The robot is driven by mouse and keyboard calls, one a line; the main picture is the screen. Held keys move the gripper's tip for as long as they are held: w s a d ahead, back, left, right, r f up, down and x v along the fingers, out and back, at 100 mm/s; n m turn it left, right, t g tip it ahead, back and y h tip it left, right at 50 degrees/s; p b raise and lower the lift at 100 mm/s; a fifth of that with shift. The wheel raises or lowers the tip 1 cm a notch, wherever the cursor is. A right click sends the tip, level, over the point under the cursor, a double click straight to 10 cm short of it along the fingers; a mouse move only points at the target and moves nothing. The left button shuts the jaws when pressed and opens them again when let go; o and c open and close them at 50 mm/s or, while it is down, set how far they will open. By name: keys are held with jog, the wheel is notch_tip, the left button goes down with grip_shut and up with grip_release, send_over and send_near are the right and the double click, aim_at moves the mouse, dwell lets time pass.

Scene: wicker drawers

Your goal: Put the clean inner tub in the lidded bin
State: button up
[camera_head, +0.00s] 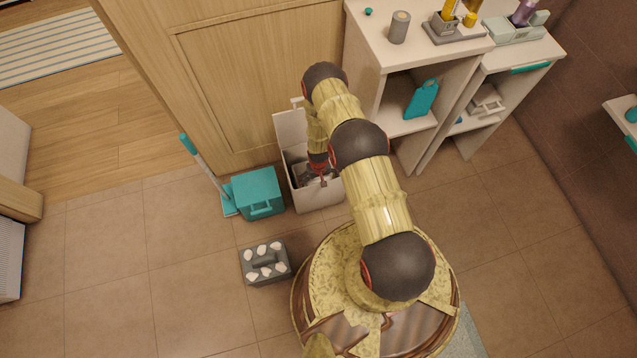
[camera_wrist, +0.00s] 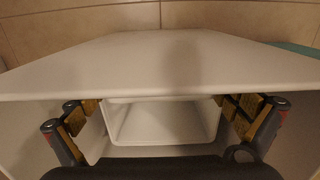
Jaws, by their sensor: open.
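The white lidded bin (camera_head: 318,197) stands on the floor against the wooden panel. Its lid (camera_head: 290,128) is raised, tilted back toward the panel. My gripper (camera_head: 320,172) reaches down into the bin's opening, and the arm hides part of it. In the wrist view my gripper (camera_wrist: 165,128) is open, with one finger on each side. A white inner tub (camera_wrist: 165,122) shows between and beyond the fingers, inside the bin. I cannot tell whether the fingers touch it. The bin's pale wall (camera_wrist: 160,62) fills the upper part of the wrist view.
A teal lidded box (camera_head: 257,190) and a teal-handled mop (camera_head: 207,172) stand left of the bin. A grey caddy with white items (camera_head: 265,262) sits on the tiles in front. White shelving (camera_head: 400,125) with a teal bottle (camera_head: 422,99) is at right.

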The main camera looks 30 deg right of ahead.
notch_tip(320, 180, up, 12)
jog(key=p, duration=0.4)
jog(key=w+a+r+t, duration=0.1)
jog(key=w+r, duration=0.2)
jog(key=r, duration=0.8)
jog(key=w+r, duration=0.3)
jog(key=r, duration=0.8)
jog(key=w+a+r+t, duration=0.1)
jog(key=w+r, duration=0.2)
jog(key=r, duration=0.8)
jog(key=s+a+r+n+t, duration=0.1)
jog(key=s+a+r, duration=0.15)
jog(key=r, duration=0.85)
jog(key=s+a+r, duration=0.1)
jog(key=s+r, duration=0.3)
jog(key=r, duration=0.7)
jog(key=s+a+r+t, duration=0.1)
jog(key=s+a+r, duration=0.1)
jog(key=s+r, duration=0.6)
jog(key=s+a+r+n+t, duration=0.1)
jog(key=s+r, duration=0.7)
jog(key=s, duration=0.8)
jog(key=shift+a+r+t, duration=0.15)
jog(key=shift+a+t, duration=0.15)
jog(key=shift+a, duration=0.6)
jog(key=shift+p, duration=0.3)
